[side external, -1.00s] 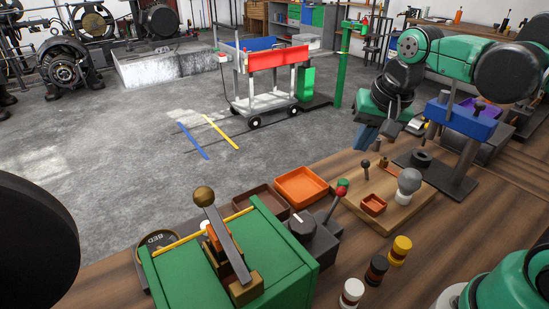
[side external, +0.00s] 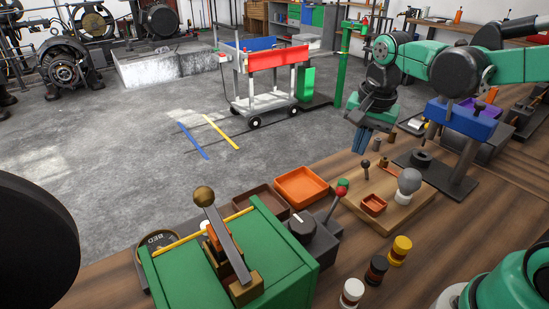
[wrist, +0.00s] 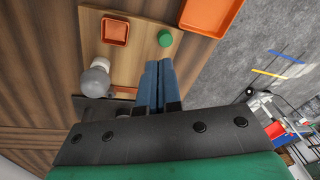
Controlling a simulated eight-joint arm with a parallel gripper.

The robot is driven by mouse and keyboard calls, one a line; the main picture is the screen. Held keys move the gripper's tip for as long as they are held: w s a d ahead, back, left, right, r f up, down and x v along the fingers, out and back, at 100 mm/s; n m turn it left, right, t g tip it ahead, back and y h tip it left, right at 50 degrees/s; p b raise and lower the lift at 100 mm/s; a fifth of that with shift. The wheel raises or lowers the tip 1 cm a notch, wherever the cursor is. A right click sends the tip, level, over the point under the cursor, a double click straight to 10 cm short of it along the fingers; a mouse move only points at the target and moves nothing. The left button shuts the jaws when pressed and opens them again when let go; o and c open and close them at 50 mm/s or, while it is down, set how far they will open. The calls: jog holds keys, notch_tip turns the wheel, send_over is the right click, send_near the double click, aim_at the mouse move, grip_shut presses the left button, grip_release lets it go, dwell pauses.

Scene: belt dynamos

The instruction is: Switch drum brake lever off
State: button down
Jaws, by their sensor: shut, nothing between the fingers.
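A green box (side external: 285,251) at the bottom centre of the side view carries a grey lever (side external: 229,245) with a brass ball knob, leaning up and to the left. Beside it, a dark grey box (side external: 312,240) carries a thin lever with a red ball (side external: 341,192), leaning up and to the right. No readable label shows which is the drum brake lever. My gripper (side external: 358,152) is shut and empty, its blue fingers pointing down behind the wooden board. It is well away from both levers.
The wooden board (side external: 398,215) bears a small orange dish (side external: 373,204), a grey bulb (side external: 410,180) and small pegs. An orange tray (side external: 301,184) and a brown tray (side external: 259,198) lie left of it. Several coloured spools stand in front. A blue-topped stand (side external: 460,120) is at right.

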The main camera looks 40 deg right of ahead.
aim_at(333, 206)
jog(key=f, duration=0.4)
jog(key=w+f, duration=0.1)
jog(key=f, duration=0.1)
jog(key=shift+d+f, duration=0.2)
jog(key=shift+d, duration=0.05)
jog(key=shift+a+f, duration=0.2)
jog(key=shift+f, duration=0.1)
jog(key=shift+s+a+r, duration=0.25)
jog(key=shift+s+a, duration=0.2)
jog(key=shift+a, duration=0.35)
jog(key=shift+s+a+r, duration=0.2)
jog(key=shift+s+a, duration=0.25)
jog(key=shift+a, duration=0.3)
jog(key=shift+a, duration=0.1)
jog(key=shift+a+r+h, duration=0.15)
jog(key=shift+h, duration=0.25)
